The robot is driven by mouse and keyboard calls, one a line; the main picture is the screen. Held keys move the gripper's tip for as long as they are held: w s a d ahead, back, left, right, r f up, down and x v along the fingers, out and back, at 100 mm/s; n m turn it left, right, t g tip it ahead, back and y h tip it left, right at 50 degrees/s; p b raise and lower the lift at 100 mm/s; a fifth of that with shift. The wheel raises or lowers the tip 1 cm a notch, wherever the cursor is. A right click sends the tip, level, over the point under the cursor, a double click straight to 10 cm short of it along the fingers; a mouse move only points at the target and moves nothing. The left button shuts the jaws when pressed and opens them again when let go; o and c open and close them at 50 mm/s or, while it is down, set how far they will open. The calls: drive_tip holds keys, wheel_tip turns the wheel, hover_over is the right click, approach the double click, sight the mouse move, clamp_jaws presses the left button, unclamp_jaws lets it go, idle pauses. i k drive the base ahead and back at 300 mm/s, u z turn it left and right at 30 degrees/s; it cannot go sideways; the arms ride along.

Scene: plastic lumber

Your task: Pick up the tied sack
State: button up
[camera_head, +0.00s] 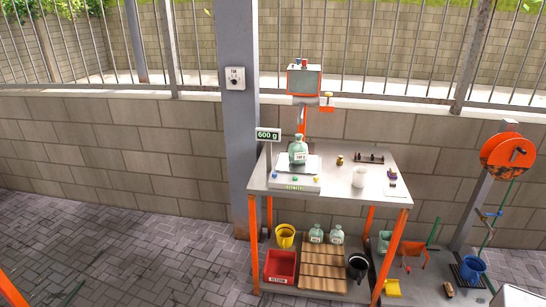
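A pale green, sack-like container (298,152) with a narrow neck and a white label stands upright on the scale (293,184) on the metal table. Two similar pale green containers with labels, a left one (316,234) and a right one (337,234), stand under the table at the back of the slatted wooden pallet (323,270). At this size I cannot tell whether their necks are tied. My gripper is not in view.
The metal table (380,184) has orange legs and also holds a white cup (359,177) and small items. A display (268,135) reads 600 g. Below are a red bin (281,267), yellow bucket (286,236) and black bucket (358,267). Paving at left is mostly clear.

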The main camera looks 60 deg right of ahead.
sight(298, 152)
drive_tip(key=z, duration=0.3)
drive_tip(key=k, duration=0.15)
drive_tip(key=u, duration=1.9)
drive_tip(key=k, duration=0.55)
drive_tip(key=z, duration=0.55)
drive_tip(key=k, duration=0.8)
drive_tip(key=z, duration=0.8)
drive_tip(key=i, duration=1.45)
drive_tip(key=z, duration=0.1)
